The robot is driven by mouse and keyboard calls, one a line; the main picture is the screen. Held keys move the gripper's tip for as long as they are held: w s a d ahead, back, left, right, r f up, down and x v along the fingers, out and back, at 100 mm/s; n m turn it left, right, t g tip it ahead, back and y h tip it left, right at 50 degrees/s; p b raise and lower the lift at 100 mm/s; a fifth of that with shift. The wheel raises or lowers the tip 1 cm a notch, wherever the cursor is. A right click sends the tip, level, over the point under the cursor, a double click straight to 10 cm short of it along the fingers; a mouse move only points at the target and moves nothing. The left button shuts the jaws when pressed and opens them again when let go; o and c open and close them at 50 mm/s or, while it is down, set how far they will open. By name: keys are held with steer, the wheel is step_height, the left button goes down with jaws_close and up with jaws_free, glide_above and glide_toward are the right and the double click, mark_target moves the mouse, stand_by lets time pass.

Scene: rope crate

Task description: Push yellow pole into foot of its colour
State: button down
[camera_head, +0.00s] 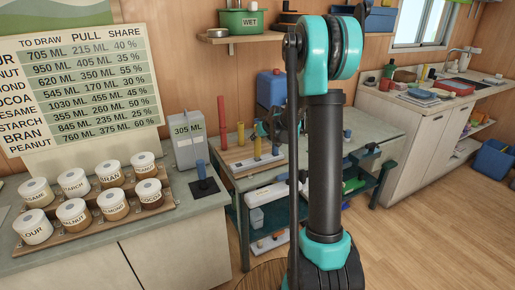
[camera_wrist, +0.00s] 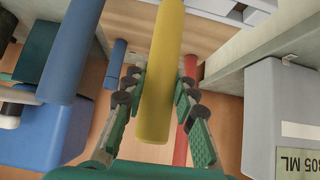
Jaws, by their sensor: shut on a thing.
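My gripper (camera_wrist: 158,82) is shut on a yellow pole (camera_wrist: 160,70) in the wrist view, with one green finger on each side of it. In the head view, my gripper (camera_head: 272,128) is partly hidden behind my arm, above a wooden board (camera_head: 238,157). I cannot tell which of these is the held pole or a foot. The far end of the held pole runs out of the wrist view.
A grey box (camera_head: 188,145) marked 305 ML and a blue container (camera_head: 271,88) are nearby.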

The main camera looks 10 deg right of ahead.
steer(key=shift+r, duration=2.55)
steer(key=shift+w+r, duration=0.1)
